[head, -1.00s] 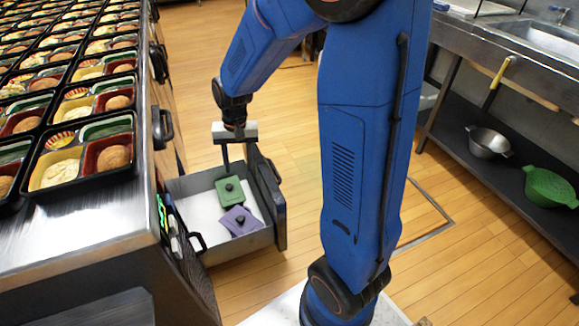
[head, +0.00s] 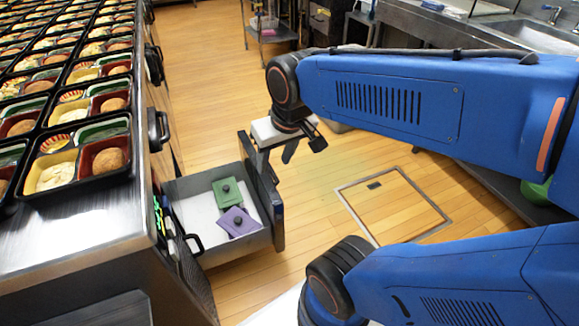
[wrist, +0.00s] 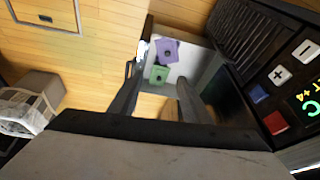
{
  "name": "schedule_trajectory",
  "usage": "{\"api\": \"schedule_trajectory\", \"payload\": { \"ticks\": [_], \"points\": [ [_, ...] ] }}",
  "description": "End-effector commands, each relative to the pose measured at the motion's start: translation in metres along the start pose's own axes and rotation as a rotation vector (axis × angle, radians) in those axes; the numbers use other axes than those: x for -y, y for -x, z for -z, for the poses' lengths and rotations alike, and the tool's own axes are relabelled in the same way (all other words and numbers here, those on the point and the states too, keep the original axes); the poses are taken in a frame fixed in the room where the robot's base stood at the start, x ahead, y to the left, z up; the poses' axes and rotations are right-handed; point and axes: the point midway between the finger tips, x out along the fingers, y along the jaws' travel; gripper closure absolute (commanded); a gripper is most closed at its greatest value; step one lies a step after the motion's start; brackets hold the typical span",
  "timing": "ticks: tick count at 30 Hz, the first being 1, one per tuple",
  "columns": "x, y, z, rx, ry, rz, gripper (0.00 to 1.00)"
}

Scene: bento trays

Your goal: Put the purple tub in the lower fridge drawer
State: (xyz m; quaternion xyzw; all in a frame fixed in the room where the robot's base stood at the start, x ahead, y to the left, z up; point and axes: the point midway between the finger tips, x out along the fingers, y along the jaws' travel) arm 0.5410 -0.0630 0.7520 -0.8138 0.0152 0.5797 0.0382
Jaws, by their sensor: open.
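The purple tub (head: 239,223) with its dark knob sits inside the pulled-out fridge drawer (head: 267,200), beside a green tub (head: 227,192) that it touches or nearly touches. The wrist view also shows the purple tub (wrist: 167,49), the green tub (wrist: 158,74) and the drawer's pale floor (wrist: 190,62). My gripper (head: 303,150) is open and empty, outside the drawer, beyond its front panel and to the right. In the wrist view, its two dark fingers (wrist: 157,76) stand apart with the tubs showing between and beyond them.
The steel counter (head: 90,215) at left carries many bento trays (head: 105,178). The fridge's lit control panel (wrist: 305,90) shows at right in the wrist view. Open wooden floor (head: 215,60) lies behind the drawer. A sink bench (head: 480,35) stands at the back right.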

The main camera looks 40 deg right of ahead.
Motion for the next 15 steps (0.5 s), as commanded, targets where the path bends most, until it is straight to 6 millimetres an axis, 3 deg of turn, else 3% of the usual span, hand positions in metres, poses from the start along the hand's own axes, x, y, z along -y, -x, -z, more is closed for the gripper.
{"api": "schedule_trajectory", "payload": {
  "ticks": [6, 15],
  "points": [
    [-0.007, 0.02, -0.032, -0.061, 0.06, -0.011, 0.56],
    [-0.01, 0.026, -0.045, -0.082, 0.085, -0.017, 0.56]
  ]
}}
